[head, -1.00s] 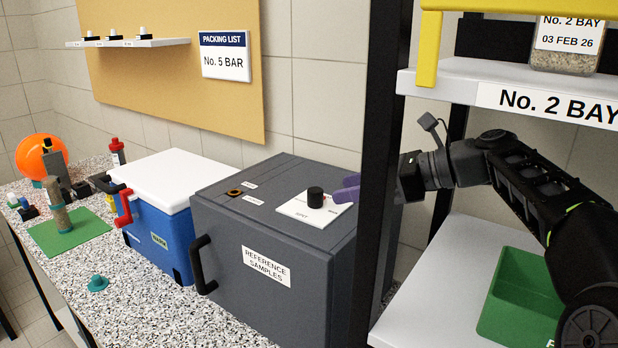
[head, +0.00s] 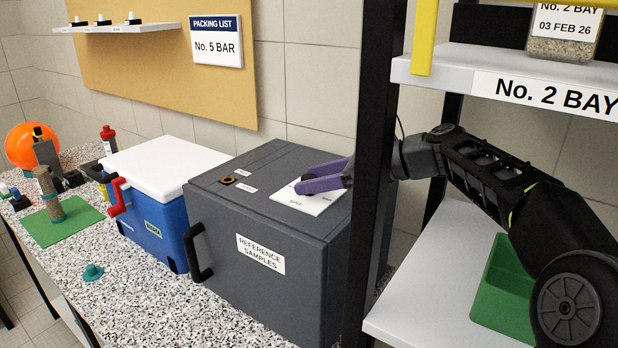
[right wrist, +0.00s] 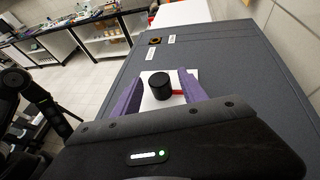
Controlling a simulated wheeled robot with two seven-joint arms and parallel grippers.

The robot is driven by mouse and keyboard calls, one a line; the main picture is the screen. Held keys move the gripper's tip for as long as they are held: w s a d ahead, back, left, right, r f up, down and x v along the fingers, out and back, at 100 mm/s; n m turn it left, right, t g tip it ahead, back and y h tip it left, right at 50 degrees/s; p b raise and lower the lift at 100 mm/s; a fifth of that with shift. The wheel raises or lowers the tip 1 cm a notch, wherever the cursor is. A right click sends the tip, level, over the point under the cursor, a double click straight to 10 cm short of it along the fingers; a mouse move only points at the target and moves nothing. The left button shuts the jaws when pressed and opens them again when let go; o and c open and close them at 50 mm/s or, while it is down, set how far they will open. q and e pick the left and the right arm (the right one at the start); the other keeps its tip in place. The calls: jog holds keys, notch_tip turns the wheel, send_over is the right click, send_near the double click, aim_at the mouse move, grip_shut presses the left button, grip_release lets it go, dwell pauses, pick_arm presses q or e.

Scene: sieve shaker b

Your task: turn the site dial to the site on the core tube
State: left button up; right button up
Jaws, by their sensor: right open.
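The site dial is a black round knob (right wrist: 161,86) with a red pointer (right wrist: 178,92) toward the right in the right wrist view. It stands on a white plate (head: 318,205) on top of the grey box (head: 262,222). My right gripper (head: 303,180) is open, its two purple fingers on either side of the knob; I cannot tell whether they touch it. In the head view the fingers mostly hide the knob. The core tube (head: 48,193) is a brownish upright cylinder on a green mat (head: 72,222); its writing is not legible. My left gripper is not in view.
A blue cooler (head: 155,222) with a white lid stands left of the grey box. A black rack post (head: 372,160) stands close to my right arm, with a shelf (head: 480,70) above. A packing list sign (head: 216,41) reads No. 5 BAR.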

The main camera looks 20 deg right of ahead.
jog(key=shift+w+a+f, duration=0.25)
jog(key=shift+w+a, duration=0.2)
jog(key=shift+a, duration=0.05)
grip_shut()
dwell(0.3)
